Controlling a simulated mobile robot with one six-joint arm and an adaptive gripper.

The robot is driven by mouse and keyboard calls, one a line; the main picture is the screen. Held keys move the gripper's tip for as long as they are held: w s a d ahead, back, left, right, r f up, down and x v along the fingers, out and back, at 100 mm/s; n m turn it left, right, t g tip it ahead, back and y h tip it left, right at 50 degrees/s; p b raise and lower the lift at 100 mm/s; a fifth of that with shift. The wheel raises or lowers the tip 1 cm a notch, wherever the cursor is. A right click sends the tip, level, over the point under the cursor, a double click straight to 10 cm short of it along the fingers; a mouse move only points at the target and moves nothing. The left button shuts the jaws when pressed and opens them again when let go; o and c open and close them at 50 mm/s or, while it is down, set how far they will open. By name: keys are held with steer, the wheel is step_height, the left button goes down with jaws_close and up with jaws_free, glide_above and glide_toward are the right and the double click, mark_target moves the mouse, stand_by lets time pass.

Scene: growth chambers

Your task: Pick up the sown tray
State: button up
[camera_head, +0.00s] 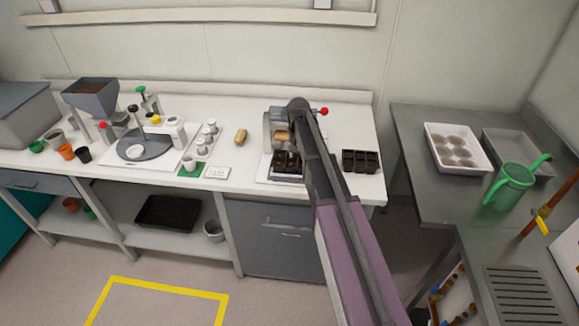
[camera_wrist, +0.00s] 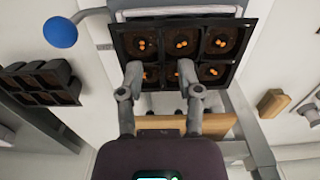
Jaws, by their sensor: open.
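The sown tray (camera_wrist: 185,42) is a black six-cell tray of dark soil with orange seeds in the cells. It sits at the press-like station on the white bench, where it also shows in the head view (camera_head: 288,163), partly covered by my arm. My gripper (camera_wrist: 161,72) is open. Its two fingers stand apart over the tray's middle cells in the wrist view, with nothing seen clamped between them. I cannot tell whether the fingertips touch the tray. In the head view my arm hides much of the gripper.
A second black cell tray (camera_head: 360,161) stands to the right on the bench, also in the wrist view (camera_wrist: 40,82). A blue ball knob (camera_wrist: 60,32) sticks out beside the sown tray. A wooden block (camera_head: 241,135) lies to the left. A grey side bench (camera_head: 420,140) stands right.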

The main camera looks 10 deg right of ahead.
mark_target(297, 163)
steer(key=shift+w+f+b, duration=0.1)
steer(key=shift+f+b, duration=1.85)
steer(key=shift+f, duration=0.25)
jaws_close()
